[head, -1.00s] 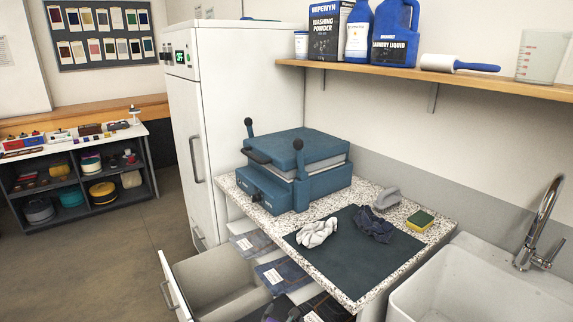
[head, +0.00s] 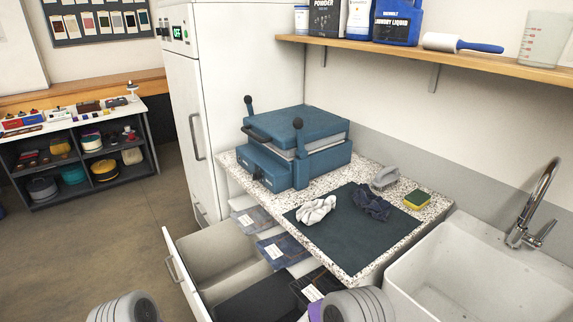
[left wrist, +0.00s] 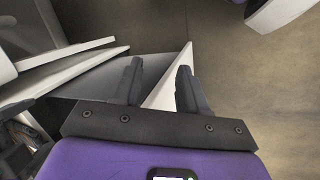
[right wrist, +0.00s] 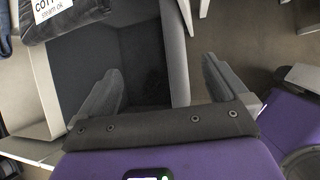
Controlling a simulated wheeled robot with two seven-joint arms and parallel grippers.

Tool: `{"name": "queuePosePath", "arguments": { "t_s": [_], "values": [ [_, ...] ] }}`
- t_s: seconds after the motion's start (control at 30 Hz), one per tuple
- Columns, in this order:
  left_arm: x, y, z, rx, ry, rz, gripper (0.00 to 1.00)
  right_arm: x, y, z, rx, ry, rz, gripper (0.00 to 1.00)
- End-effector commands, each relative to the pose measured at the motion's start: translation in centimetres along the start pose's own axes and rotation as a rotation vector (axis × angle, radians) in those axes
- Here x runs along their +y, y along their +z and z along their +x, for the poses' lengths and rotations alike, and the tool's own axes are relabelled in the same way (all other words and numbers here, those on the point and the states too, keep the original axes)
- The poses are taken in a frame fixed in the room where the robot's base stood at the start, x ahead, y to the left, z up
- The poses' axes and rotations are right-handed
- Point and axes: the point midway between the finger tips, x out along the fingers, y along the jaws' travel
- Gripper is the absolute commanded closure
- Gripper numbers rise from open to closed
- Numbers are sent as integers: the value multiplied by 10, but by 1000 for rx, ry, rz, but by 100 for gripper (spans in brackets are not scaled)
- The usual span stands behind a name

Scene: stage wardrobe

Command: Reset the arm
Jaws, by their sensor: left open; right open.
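My left gripper (left wrist: 158,84) is open and empty in the left wrist view, with a white panel edge of the open drawer seen beyond and between its fingers. My right gripper (right wrist: 162,84) is open and empty in the right wrist view, over the dark drawer interior. Neither gripper's fingers show in the head view; only grey rounded parts of my arms show at its bottom edge. I cannot tell how far the fingers are from the drawer.
A sink (head: 455,275) is at right.

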Motion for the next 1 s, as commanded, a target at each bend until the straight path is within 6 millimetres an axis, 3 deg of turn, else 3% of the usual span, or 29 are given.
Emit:
{"name": "queuePosePath", "arguments": {
  "t_s": [0.03, 0.1, 0.2, 0.3, 0.5, 0.7, 0.83, 1.0],
  "values": [
    [3, 0, -7, 0, 0, 0, 57, -32, -9, -1, 90, -101, 107, 0],
    [4, 0, -12, 0, 0, 0, 57, -70, -28, -6, 205, -229, 267, 0],
    [7, 1, -18, 0, 0, 0, 57, -111, -55, -22, 348, -398, 514, 0],
    [9, 1, -25, 0, 0, 0, 57, -138, -78, -44, 464, -549, 785, 0],
    [14, 2, -38, 0, 0, 0, 57, -158, -101, -83, 587, -789, 1380, 0],
    [18, 2, -49, 0, 0, 0, 57, -166, -92, -97, 535, -919, 1957, 0],
    [20, 2, -53, 0, 0, 0, 57, -176, -80, -97, 454, -940, 2203, 0],
    [20, 2, -55, 0, 0, 0, 57, -183, -73, -95, 392, -941, 2337, 0]
  ]
}}
